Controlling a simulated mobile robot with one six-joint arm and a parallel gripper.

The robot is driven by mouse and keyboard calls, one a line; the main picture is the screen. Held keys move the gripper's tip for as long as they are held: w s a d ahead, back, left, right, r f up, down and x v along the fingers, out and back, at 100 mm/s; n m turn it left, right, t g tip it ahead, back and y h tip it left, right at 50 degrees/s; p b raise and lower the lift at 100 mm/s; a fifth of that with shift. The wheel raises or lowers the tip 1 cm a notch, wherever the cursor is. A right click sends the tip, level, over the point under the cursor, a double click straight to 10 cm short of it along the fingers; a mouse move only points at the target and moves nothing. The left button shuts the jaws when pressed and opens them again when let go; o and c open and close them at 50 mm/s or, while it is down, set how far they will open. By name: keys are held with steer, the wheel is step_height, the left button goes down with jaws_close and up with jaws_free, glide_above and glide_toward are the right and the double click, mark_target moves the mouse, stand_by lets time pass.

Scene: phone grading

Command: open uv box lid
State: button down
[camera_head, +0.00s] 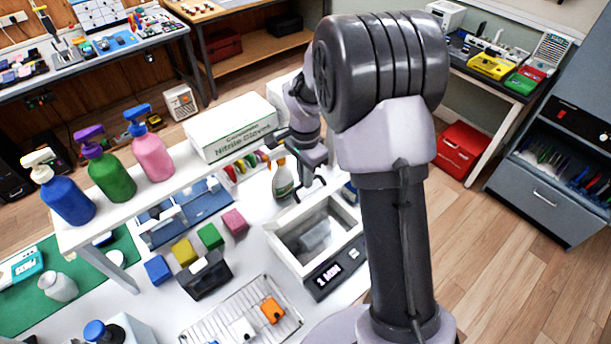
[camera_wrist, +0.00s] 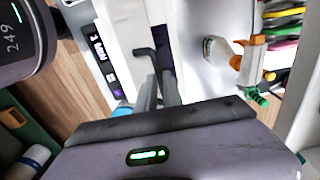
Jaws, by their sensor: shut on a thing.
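The UV box (camera_head: 272,246) is a white box with a dark display panel on its front, left of my arm column in the head view. Its grey inside shows, with a pale object in it. I cannot tell whether I see this through a clear lid. My gripper (camera_head: 309,187) is at the box's far edge. In the wrist view, my gripper (camera_wrist: 161,90) is shut on a dark bent handle (camera_wrist: 146,53), which seems to belong to the lid. The display panel (camera_wrist: 103,64) lies left of it. My arm hides part of the box's right side.
A spray bottle (camera_head: 282,180) stands just behind the box; it also shows in the wrist view (camera_wrist: 219,52). A raised shelf with pump bottles (camera_head: 110,178) and a glove box (camera_head: 230,126) is at left. Coloured blocks (camera_head: 184,252) and a wire rack (camera_head: 240,310) lie left of the box.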

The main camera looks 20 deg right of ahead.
stand_by(0.4)
steer(key=shift+w+a+r+p, duration=0.1)
steer(key=shift+w+a+p, duration=0.1)
steer(key=shift+w, duration=0.35)
steer(key=shift+w+a+r+p, duration=0.1)
steer(key=shift+w+a, duration=0.1)
steer(key=shift+w, duration=0.3)
steer(key=c, duration=1.5)
jaws_free()
step_height(320, 180, up, 17)
steer(key=p, duration=0.4)
steer(key=shift+r, duration=0.15)
